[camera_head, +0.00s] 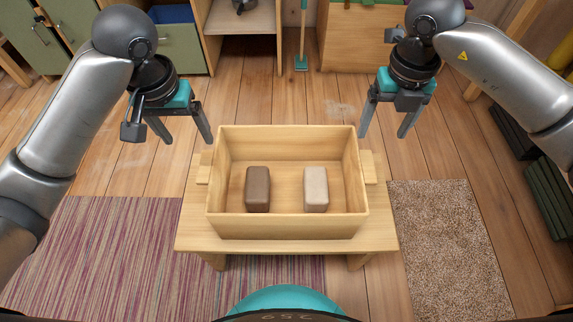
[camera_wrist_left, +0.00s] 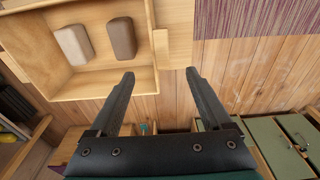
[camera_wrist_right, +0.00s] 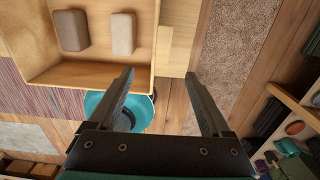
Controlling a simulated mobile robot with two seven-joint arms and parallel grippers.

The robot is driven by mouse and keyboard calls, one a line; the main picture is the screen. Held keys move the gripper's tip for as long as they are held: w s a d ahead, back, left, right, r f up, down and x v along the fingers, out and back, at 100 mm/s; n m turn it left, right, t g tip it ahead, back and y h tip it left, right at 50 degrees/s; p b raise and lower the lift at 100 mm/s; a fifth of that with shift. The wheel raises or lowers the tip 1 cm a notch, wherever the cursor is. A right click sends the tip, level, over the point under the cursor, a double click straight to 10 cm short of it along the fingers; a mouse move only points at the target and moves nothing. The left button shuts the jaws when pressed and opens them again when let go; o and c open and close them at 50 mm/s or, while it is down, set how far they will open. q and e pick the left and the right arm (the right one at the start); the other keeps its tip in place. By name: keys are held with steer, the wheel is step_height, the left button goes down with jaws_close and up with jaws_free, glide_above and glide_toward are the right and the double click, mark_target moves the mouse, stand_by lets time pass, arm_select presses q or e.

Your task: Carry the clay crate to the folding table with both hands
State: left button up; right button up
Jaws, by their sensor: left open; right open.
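The clay crate (camera_head: 287,226) is a light wooden open box on a low wooden bench (camera_head: 190,238). It holds a dark brown block (camera_head: 258,190) and a pale beige block (camera_head: 316,189). Wooden handles stick out at its left (camera_head: 204,168) and right (camera_head: 368,167). My left gripper (camera_head: 188,140) is open and empty, beyond and above the left handle; the crate's side also shows in the left wrist view (camera_wrist_left: 110,82). My right gripper (camera_head: 387,134) is open and empty, beyond and above the right handle; the crate also shows in the right wrist view (camera_wrist_right: 145,50). No folding table is recognisable.
A striped rug (camera_head: 110,250) lies left of the bench and a brown speckled mat (camera_head: 445,245) lies right. Green-fronted cabinets (camera_head: 180,48) and shelving stand at the back. A teal-headed broom (camera_head: 301,62) stands there too. Dark green items (camera_head: 548,190) lie at the right edge. Bare plank floor is behind the bench.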

mark_target(206, 166)
arm_select(q)
steer(key=shift+w, duration=0.2)
arm_select(e)
steer(key=shift+w+d, duration=0.15)
steer(key=shift+w, duration=0.1)
arm_select(q)
steer(key=shift+r, duration=0.1)
arm_select(e)
steer(key=shift+s, duration=0.1)
arm_select(q)
steer(key=shift+s, duration=0.1)
steer(key=f, duration=0.5)
steer(key=w+f, duration=0.1)
steer(key=f, duration=0.4)
steer(key=w+f, duration=0.1)
steer(key=f, duration=0.4)
steer(key=shift+f, duration=0.1)
arm_select(e)
step_height(206, 166, down, 15)
steer(key=shift+f, duration=0.1)
arm_select(q)
steer(key=shift+c, duration=0.3)
arm_select(e)
steer(key=shift+c, duration=0.3)
arm_select(q)
jaws_close()
arm_select(e)
jaws_close()
